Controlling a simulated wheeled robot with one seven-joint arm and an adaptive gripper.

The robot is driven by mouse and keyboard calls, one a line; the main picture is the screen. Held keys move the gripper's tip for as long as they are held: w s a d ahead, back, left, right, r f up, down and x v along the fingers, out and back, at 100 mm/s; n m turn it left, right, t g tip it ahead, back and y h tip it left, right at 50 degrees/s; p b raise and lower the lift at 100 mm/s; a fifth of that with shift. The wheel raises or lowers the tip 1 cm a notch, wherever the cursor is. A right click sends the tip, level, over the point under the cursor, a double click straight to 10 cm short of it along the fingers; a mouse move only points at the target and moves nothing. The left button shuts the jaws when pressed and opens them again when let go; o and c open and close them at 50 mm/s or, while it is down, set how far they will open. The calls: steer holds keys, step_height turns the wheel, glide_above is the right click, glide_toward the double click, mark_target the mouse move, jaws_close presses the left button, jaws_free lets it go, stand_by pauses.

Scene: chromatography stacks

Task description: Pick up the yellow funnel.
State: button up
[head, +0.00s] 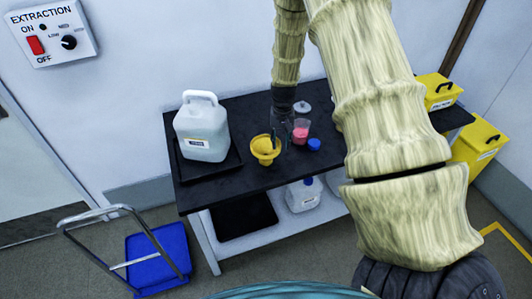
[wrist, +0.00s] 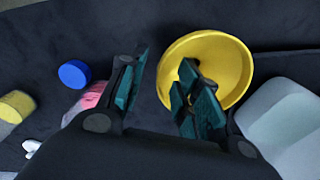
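The yellow funnel (head: 262,152) stands on the black bench top, right of the large white jug. In the wrist view the yellow funnel (wrist: 228,60) shows its wide mouth and rim. My gripper (head: 279,138) is at the funnel's right side in the head view. In the wrist view my gripper (wrist: 163,70) is open, with one finger over the funnel's mouth and the other outside the rim. A stretch of rim lies between the fingers in the picture; I cannot tell whether either finger touches it. The fingers hide part of the funnel.
A large white jug (head: 202,130) stands on a black tray left of the funnel. A beaker with pink contents (head: 300,132), a blue cap (head: 314,145) and a clear-lidded jar (head: 301,108) stand close on the right. Yellow bins (head: 438,92) are at the far right.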

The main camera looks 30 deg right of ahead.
steer(key=shift+f, duration=0.75)
steer(key=shift+c, duration=0.5)
jaws_close()
